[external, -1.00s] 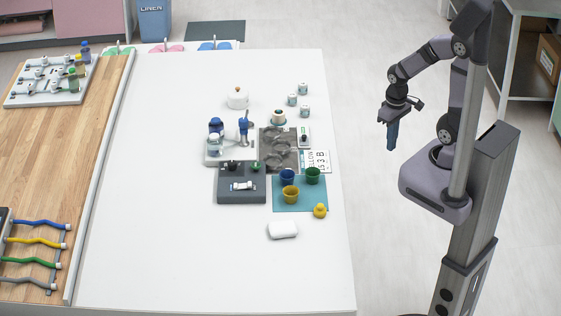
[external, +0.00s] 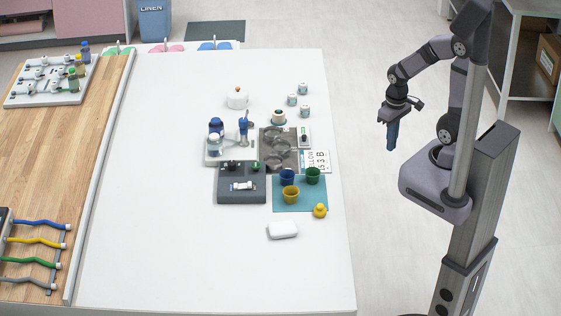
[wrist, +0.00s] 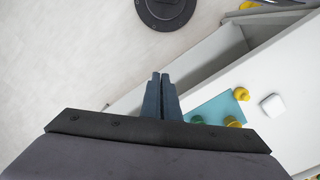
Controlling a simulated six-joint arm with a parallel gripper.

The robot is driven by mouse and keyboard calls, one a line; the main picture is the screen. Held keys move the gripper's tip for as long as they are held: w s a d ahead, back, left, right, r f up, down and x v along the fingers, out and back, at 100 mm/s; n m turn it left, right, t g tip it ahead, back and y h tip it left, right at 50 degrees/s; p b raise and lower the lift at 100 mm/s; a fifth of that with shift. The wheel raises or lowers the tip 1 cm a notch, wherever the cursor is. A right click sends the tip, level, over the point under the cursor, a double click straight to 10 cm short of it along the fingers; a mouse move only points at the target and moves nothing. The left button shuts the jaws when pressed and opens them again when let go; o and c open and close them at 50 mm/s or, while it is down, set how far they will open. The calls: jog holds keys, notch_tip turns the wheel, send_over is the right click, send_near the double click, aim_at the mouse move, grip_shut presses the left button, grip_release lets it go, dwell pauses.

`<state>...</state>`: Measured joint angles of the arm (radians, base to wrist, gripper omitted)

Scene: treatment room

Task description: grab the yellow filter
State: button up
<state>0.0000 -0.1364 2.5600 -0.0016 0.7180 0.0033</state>
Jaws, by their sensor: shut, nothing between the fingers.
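My gripper (external: 391,145) hangs in the air to the right of the white table, pointing down, shut and empty. In the wrist view its two fingers (wrist: 160,78) are together. I cannot tell for sure which thing is the yellow filter. A yellow cup (external: 291,194) stands on a teal mat (external: 311,204); it also shows in the wrist view (wrist: 232,122). A yellow duck (external: 320,210) sits by the mat's lower right corner, also in the wrist view (wrist: 241,94). A small yellow thing (wrist: 246,5) shows at the wrist view's top edge. My gripper is apart from all of them.
A blue cup (external: 287,176) and a green cup (external: 313,175) stand beside the yellow cup. A dark grey tray (external: 227,196), a white soap-like block (external: 283,230) and a white teapot-like pot (external: 237,98) are on the table. The table's left and front are clear.

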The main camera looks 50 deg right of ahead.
jog(key=o, duration=0.8)
